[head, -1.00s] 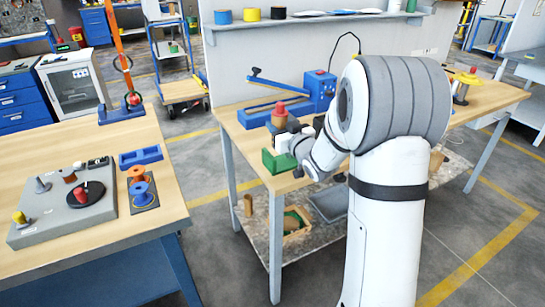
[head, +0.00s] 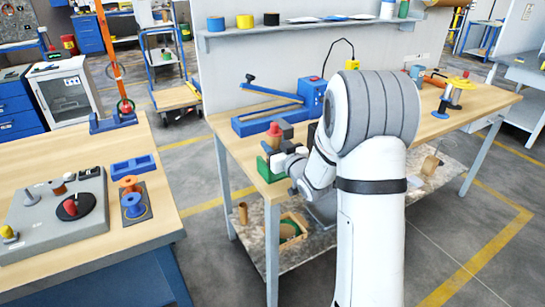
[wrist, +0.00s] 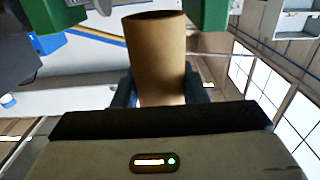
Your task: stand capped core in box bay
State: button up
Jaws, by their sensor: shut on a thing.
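My gripper (wrist: 162,96) is shut on a brown tube-shaped core (wrist: 157,55), which fills the space between its fingers in the wrist view. No cap can be made out on the core there. In the head view my gripper (head: 277,158) is small and partly hidden at the left end of the middle bench. A red piece (head: 274,129) shows just above it; whether it sits on the core I cannot tell. A green piece (head: 265,169) lies below and left of the gripper. Green parts (wrist: 210,14) also flank the core in the wrist view. I cannot clearly identify the box bay.
A blue device with a lever (head: 313,92) stands behind on the bench (head: 400,135). On the lower shelf are a wooden box (head: 291,229) and a brown cylinder (head: 243,212).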

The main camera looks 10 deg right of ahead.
jog(key=shift+f+b, duration=0.3)
jog(key=shift+f, duration=1.6)
jog(key=shift+f+b, duration=0.25)
jog(key=shift+b, duration=0.1)
jog(key=o, duration=1.2)
jog(key=shift+r+p, duration=0.15)
jog(key=shift+p, duration=0.7)
jog(key=b+v, duration=0.1)
jog(key=v, duration=0.6)
jog(key=shift+s+b, duration=0.1)
jog(key=shift+b, duration=0.25)
jog(key=shift+s, duration=0.3)
